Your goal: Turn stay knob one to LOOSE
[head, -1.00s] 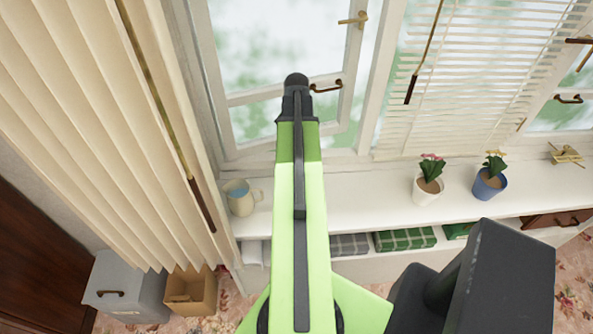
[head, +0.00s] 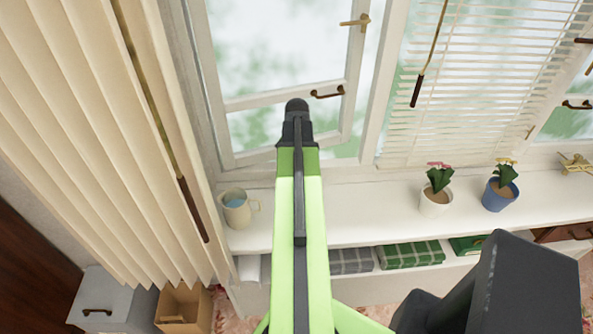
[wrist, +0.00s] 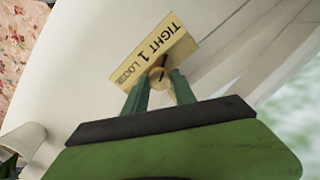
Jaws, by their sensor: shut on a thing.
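Stay knob one (wrist: 159,76) is a small round brass knob with a dark slot. It sits at a brass plate (wrist: 168,38) lettered TIGHT, 1 and LOOSE, with TIGHT towards the upper right and LOOSE towards the lower left in the wrist view. My gripper (wrist: 159,80) has its green fingers on either side of the knob and is shut on it. Which word the slot points at is hard to tell. In the head view my green arm hides the gripper, the knob and the plate.
A white sill carries a mug (head: 237,210) left of my arm and two potted flowers (head: 435,200) (head: 499,190) to the right. An open window sash (head: 285,96) with a brown handle (head: 327,92) stands beyond. Pleated blinds (head: 70,120) hang at left.

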